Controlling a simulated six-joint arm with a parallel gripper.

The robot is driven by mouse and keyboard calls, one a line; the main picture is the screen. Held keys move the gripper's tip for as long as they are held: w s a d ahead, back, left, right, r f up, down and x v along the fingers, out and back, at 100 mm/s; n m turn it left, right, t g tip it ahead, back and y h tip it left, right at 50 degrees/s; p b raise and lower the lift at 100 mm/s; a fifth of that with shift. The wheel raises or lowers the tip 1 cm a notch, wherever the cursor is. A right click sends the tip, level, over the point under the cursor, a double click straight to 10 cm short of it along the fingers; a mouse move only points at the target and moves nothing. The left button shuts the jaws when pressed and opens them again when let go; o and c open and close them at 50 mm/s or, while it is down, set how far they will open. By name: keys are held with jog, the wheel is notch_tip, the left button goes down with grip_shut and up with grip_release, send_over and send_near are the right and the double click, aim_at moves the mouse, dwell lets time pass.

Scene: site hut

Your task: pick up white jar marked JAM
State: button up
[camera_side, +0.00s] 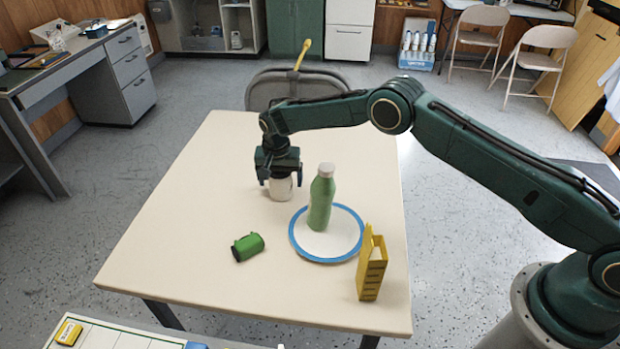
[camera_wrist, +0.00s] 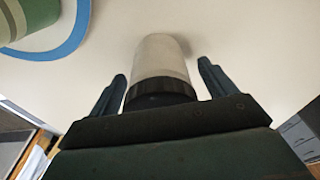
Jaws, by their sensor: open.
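A white jar (camera_side: 281,189) stands upright on the table, left of the green bottle. My gripper (camera_side: 280,180) is right above it, pointing down, with its fingers at either side of the jar's upper part. In the wrist view the jar (camera_wrist: 160,57) shows its pale body and dark lid between my open fingers (camera_wrist: 160,80), with a gap on each side. No JAM marking is readable in either view. The lid is hidden by my gripper in the side view.
A green bottle (camera_side: 321,200) stands on a blue-rimmed white plate (camera_side: 345,246) close to the right of the jar. A yellow box-like holder (camera_side: 371,270) and a small green object (camera_side: 248,246) are nearer the front. The table's (camera_side: 200,190) left part is clear.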

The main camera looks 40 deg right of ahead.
dwell(0.3)
jog(key=c, duration=1.3)
jog(key=shift+o, duration=0.2)
jog(key=shift+r, duration=0.1)
notch_tip(320, 180, up, 20)
